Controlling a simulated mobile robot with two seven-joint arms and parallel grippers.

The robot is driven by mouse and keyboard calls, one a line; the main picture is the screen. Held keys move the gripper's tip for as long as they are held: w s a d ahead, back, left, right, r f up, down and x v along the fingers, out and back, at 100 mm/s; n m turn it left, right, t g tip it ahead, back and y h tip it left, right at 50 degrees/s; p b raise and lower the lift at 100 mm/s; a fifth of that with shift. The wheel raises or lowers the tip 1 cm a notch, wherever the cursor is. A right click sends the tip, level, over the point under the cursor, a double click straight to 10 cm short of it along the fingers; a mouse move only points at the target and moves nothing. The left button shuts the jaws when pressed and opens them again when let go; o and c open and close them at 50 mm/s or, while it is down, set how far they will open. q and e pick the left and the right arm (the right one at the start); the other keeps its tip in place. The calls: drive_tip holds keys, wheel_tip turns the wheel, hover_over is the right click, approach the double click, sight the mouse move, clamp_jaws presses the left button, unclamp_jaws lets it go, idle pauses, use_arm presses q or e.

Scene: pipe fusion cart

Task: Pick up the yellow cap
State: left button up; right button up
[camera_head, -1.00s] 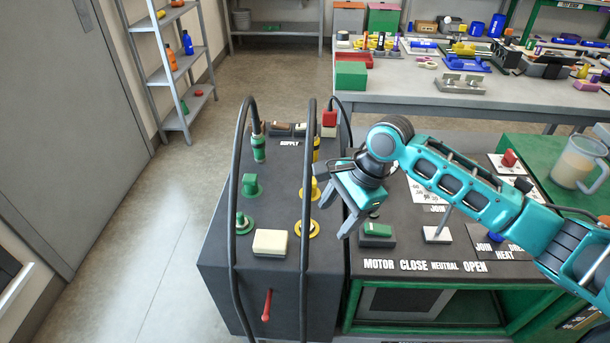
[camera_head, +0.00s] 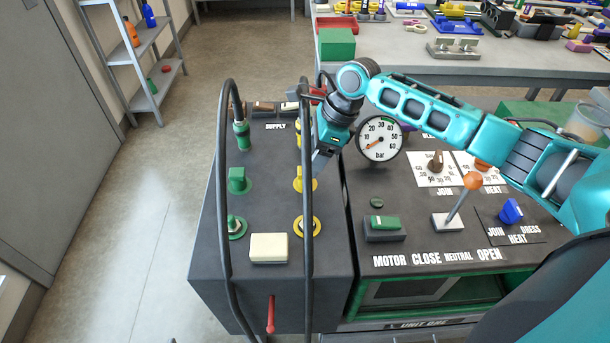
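The yellow cap (camera_head: 304,180) sits on the dark top of the cart's left box, on a round yellow base, partly behind a black hose. My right gripper (camera_head: 318,164) comes in from the right and points down just above and to the right of the cap. Its fingers are seen nearly edge-on, so their opening and any contact with the cap cannot be told. My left gripper is not in view.
Two black hoses (camera_head: 223,200) arch over the box, one in front of the yellow parts. A green cap (camera_head: 239,180), a yellow ring fitting (camera_head: 306,227) and a cream block (camera_head: 269,248) are nearby. A pressure gauge (camera_head: 380,138) and lever (camera_head: 461,204) stand right.

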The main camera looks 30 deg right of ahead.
drive_tip(key=b+x, duration=0.1)
drive_tip(key=x, duration=0.4)
drive_tip(key=shift+d+f, duration=0.15)
drive_tip(key=shift+f, duration=0.1)
drive_tip(key=c, duration=1.1)
